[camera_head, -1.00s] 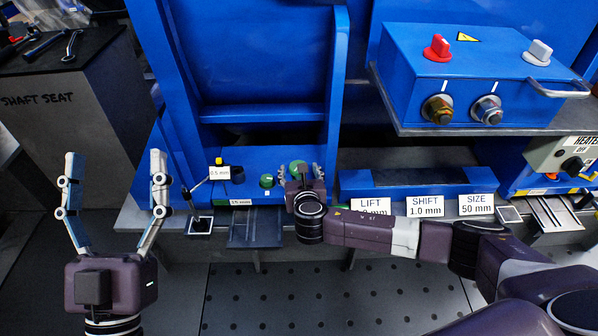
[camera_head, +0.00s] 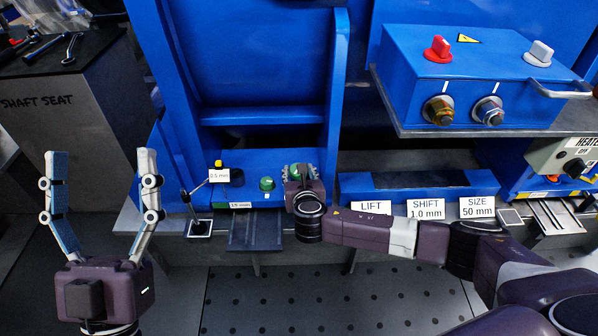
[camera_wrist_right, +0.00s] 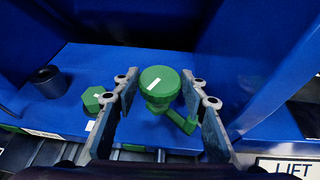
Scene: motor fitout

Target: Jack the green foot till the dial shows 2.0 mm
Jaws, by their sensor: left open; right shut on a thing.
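The green foot (camera_wrist_right: 160,80) has a round top with a white mark and a green lever-like part beside its base. My right gripper (camera_wrist_right: 158,88) is shut on it, with a finger on each side. In the head view, my right gripper (camera_head: 300,172) reaches in over it and mostly hides it. A small tag reading 0.5 mm (camera_head: 219,175) stands by a thin-armed stand at the left. A green-edged label (camera_head: 240,205) on the front edge is too small to read surely. My left gripper (camera_head: 101,155) is open and empty, in front of the bench at left.
A green hex piece (camera_wrist_right: 95,98) and a black cylinder (camera_wrist_right: 47,82) stand left of the foot. Cards read LIFT (camera_head: 370,207), SHIFT 1.0 mm (camera_head: 426,208) and SIZE 50 mm (camera_head: 478,206); my right arm covers LIFT's lower line. A blue control box (camera_head: 470,70) sits on a shelf.

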